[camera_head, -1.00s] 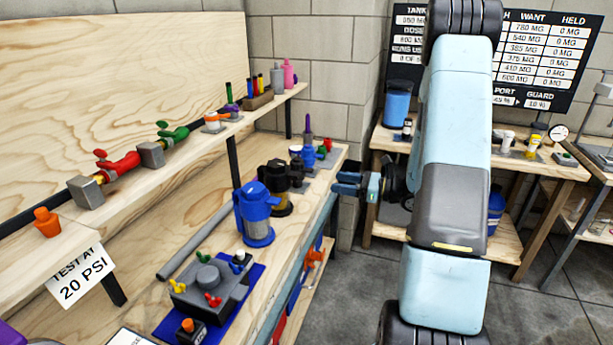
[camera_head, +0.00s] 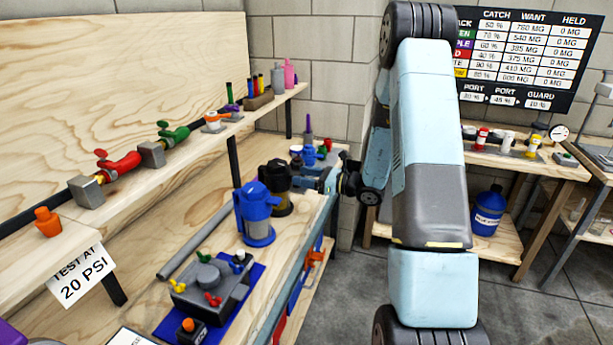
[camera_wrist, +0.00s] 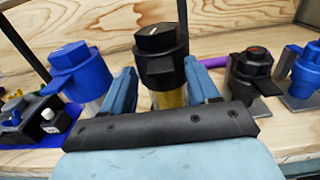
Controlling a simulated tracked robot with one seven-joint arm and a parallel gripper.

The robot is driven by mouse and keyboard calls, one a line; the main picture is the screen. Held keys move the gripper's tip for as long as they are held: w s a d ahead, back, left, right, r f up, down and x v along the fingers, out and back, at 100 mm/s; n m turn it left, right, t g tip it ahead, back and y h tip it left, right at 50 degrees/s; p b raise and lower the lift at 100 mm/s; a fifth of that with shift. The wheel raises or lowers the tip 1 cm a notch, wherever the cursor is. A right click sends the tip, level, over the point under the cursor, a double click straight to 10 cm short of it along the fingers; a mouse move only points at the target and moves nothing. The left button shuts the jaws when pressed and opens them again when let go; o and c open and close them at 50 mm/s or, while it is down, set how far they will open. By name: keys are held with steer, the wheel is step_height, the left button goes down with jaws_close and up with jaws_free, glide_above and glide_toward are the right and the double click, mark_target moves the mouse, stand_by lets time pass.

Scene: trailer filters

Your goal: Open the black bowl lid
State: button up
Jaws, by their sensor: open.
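The black bowl lid (camera_head: 274,178) tops a filter with an amber bowl (camera_head: 279,205) on the bench. In the wrist view the black lid (camera_wrist: 160,45) is upright, with its amber bowl (camera_wrist: 169,98) below, partly hidden by my wrist. My gripper (camera_wrist: 161,72) is open, with one blue finger on each side of the black filter. I cannot tell whether either finger touches it. In the head view my gripper (camera_head: 308,178) reaches in from the right, close beside the black filter.
A blue-lidded filter (camera_head: 257,210) stands close to the left of the black one. In the wrist view a smaller black fitting (camera_wrist: 250,68) and a blue one (camera_wrist: 308,75) stand to the right. A grey valve block (camera_head: 212,286) sits nearer on a blue mat.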

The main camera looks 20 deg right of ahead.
steer(key=shift+w+a, duration=0.35)
steer(key=shift+a, duration=0.15)
steer(key=shift+c, duration=0.3)
jaws_close()
